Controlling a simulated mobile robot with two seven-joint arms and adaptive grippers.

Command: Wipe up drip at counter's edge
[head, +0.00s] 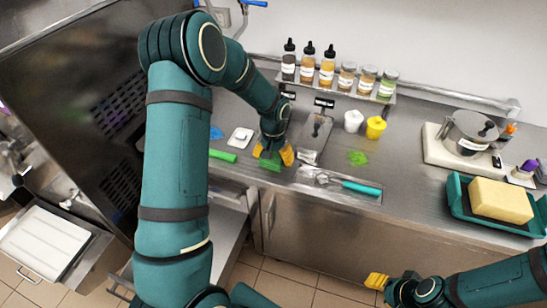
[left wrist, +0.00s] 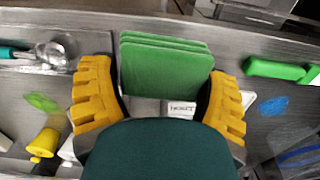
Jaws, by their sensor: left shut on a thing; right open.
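My left gripper (head: 272,155) is shut on a folded green cloth (left wrist: 166,66), held between its yellow fingers (left wrist: 160,95) over the front of the steel counter. The cloth shows as a green patch in the head view (head: 270,163); whether it touches the counter is unclear. A green smear (head: 357,158) lies on the counter to the right, also in the left wrist view (left wrist: 42,103). A blue smear (head: 216,133) lies to the left (left wrist: 273,106). I cannot tell which is the drip; the cloth may hide another spot. My right gripper (head: 378,281) is open, low in front of the counter.
A green-handled tool (head: 222,156) lies left of the left gripper. A teal-handled scoop (head: 355,186) lies on a tray to the right. A teal tray with a yellow block (head: 502,201) sits far right.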

